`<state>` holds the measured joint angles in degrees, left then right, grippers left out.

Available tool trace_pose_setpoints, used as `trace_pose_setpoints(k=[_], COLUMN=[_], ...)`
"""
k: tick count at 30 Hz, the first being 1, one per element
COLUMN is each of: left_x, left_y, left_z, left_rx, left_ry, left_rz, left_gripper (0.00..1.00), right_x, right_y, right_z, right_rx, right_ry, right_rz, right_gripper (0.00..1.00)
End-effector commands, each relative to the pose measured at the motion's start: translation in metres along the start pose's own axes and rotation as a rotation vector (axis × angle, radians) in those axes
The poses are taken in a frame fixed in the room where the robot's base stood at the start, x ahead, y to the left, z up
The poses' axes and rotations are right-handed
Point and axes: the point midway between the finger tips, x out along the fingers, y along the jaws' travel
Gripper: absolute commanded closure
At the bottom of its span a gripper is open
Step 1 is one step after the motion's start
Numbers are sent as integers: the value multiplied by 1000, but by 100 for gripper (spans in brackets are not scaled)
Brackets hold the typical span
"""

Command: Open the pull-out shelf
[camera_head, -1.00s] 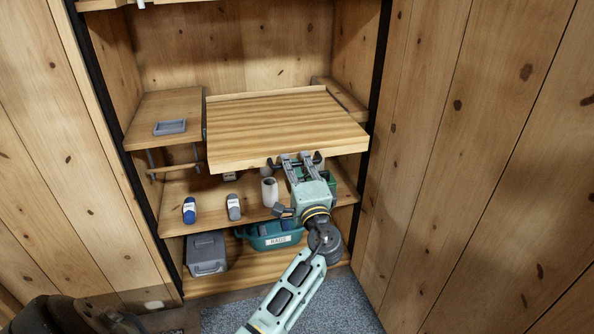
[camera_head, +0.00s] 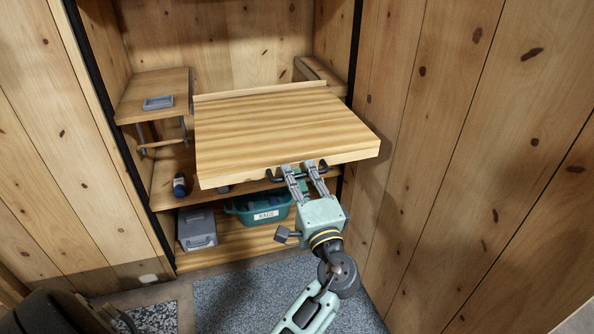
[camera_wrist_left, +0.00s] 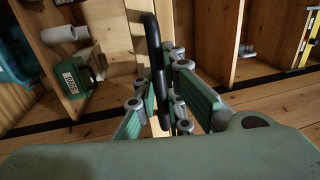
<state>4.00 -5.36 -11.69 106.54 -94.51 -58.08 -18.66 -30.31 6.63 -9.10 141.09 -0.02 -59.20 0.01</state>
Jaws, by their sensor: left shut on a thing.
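The pull-out shelf (camera_head: 285,128) is a striped wooden board that sticks out well in front of the cabinet. It has a thick front edge with a dark bar handle (camera_head: 274,179) on it. My left gripper (camera_head: 299,170) is shut on this handle from the front. In the left wrist view the black handle (camera_wrist_left: 153,55) passes between the fingers of the gripper (camera_wrist_left: 163,100). The back of the board meets a thin raised strip inside the cabinet. My right gripper does not show.
A fixed side shelf with a small grey tray (camera_head: 158,103) is at the left. A plank wall (camera_head: 470,170) stands close at right. Grey carpet covers the floor in front.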

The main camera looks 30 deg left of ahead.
Motion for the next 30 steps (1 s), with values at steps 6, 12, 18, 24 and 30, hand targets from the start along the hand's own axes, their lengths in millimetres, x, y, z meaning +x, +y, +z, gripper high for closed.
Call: trace_pose_setpoints(k=[6,12,18,24,30], left_x=[0,0,0,-1,-25], left_y=[1,1,0,0,1], left_z=[0,0,0,0,0], left_rx=[0,0,0,0,0], left_ry=[1,1,0,1,1], left_rz=[2,1,0,0,3], left_gripper=[100,79,71,71,71], right_x=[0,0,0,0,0], right_y=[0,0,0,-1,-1], right_z=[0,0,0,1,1], right_rx=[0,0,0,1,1], right_ry=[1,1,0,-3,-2], right_rz=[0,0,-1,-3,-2], right_gripper=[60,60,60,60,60])
